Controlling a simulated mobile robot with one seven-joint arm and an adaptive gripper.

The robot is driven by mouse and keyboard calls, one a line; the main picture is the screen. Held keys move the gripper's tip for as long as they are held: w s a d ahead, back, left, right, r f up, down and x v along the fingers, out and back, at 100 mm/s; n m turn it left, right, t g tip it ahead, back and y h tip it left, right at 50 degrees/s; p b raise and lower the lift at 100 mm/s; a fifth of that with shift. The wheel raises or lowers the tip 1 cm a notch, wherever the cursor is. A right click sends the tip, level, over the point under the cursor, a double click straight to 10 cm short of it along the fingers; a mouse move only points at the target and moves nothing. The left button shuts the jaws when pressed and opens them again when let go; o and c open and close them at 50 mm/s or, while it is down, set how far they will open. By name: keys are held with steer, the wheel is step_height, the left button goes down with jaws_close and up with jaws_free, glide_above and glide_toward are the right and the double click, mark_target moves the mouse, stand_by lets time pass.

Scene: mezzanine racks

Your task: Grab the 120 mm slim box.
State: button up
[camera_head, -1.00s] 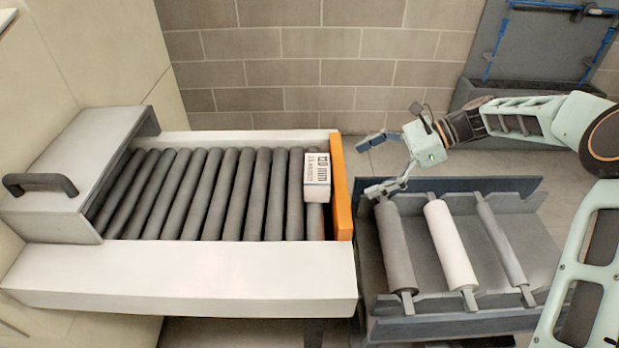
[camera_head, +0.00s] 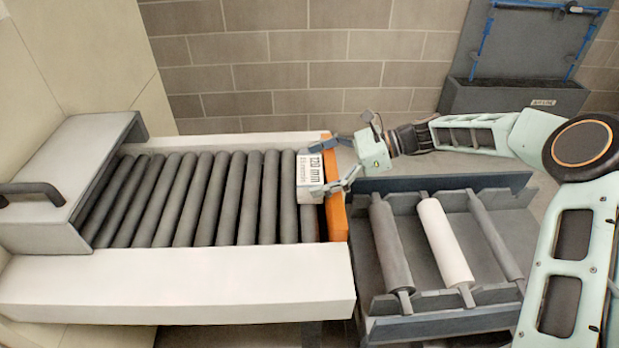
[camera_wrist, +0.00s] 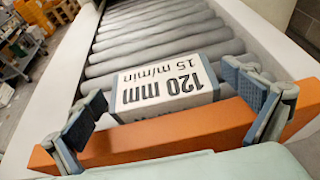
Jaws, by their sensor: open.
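The slim box (camera_head: 311,176) is white, labelled "120 mm", and lies on the grey rollers at the right end of the conveyor, against the orange end stop (camera_head: 337,212). In the wrist view the box (camera_wrist: 165,88) shows its label upside down, between my two fingers. My gripper (camera_head: 328,166) reaches in from the right over the end stop. Its fingers are spread, one on each side of the box's near end. In the wrist view my gripper (camera_wrist: 165,100) is open, and a gap shows between the right finger and the box.
The roller conveyor (camera_head: 180,296) has pale side rails and a grey hood (camera_head: 60,175) at its left. A dark rack (camera_head: 450,184) holding three loose rollers stands right of the end stop. A brick wall is behind. The other rollers are empty.

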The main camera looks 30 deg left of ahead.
steer(key=shift+s+a+f, duration=0.15)
steer(key=shift+s+a, duration=0.05)
steer(key=shift+a, duration=0.2)
steer(key=c, duration=1.2)
steer(key=shift+c, duration=0.2)
